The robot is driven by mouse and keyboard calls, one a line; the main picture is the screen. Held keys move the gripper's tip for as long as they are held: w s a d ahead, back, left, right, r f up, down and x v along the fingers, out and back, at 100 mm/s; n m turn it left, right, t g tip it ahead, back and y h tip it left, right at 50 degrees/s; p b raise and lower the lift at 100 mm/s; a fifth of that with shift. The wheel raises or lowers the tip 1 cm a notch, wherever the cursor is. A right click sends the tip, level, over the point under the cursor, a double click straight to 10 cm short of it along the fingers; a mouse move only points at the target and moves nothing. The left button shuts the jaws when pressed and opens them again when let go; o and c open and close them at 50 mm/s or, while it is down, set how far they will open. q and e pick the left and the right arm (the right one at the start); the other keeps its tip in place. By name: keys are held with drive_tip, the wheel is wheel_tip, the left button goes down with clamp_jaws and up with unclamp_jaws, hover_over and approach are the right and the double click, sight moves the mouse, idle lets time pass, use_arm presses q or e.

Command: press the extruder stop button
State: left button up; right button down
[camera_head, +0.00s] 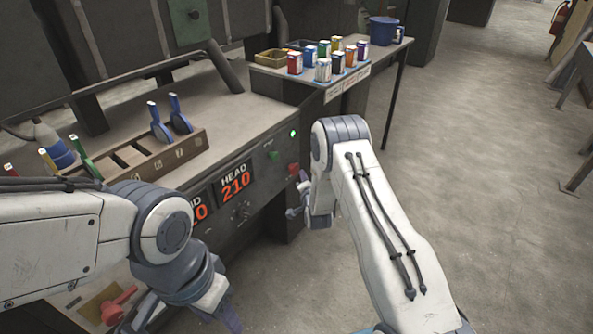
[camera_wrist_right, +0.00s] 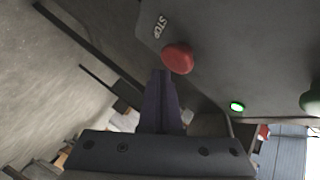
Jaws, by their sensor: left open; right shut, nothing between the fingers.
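The red stop button (camera_head: 293,169) is on the dark front panel of the machine, right of the orange displays. In the right wrist view the round red button (camera_wrist_right: 178,58) sits beside the word STOP. My right gripper (camera_head: 303,180) is shut and empty, close to the button. Its closed fingertips (camera_wrist_right: 161,74) show just below and left of the button in the wrist view; I cannot tell whether they touch it. My left gripper (camera_head: 188,316) is open at the bottom of the head view, partly cut off, and away from the button.
A green button (camera_head: 272,155) and a lit green lamp (camera_head: 293,133) share the panel, with a black knob (camera_head: 243,211) lower left. A wooden rack (camera_head: 135,160) and a side shelf with several small tins (camera_head: 323,69) stand above. Open floor lies right.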

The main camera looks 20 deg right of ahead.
drive_tip(key=shift+a, duration=0.1)
drive_tip(key=shift+w+a, duration=0.2)
drive_tip(key=shift+w, duration=0.1)
drive_tip(key=shift+w+a+b, duration=0.55)
drive_tip(key=shift+w+b, duration=0.05)
drive_tip(key=shift+w, duration=0.05)
idle(1.2)
drive_tip(key=shift+s+d, duration=0.1)
drive_tip(key=shift+s+d+p, duration=0.3)
drive_tip(key=shift+s+d, duration=0.4)
drive_tip(key=shift+s, duration=0.2)
drive_tip(key=s+d, duration=0.1)
drive_tip(key=s, duration=0.1)
drive_tip(key=s+d+p, duration=0.1)
drive_tip(key=s+d, duration=0.1)
idle(0.4)
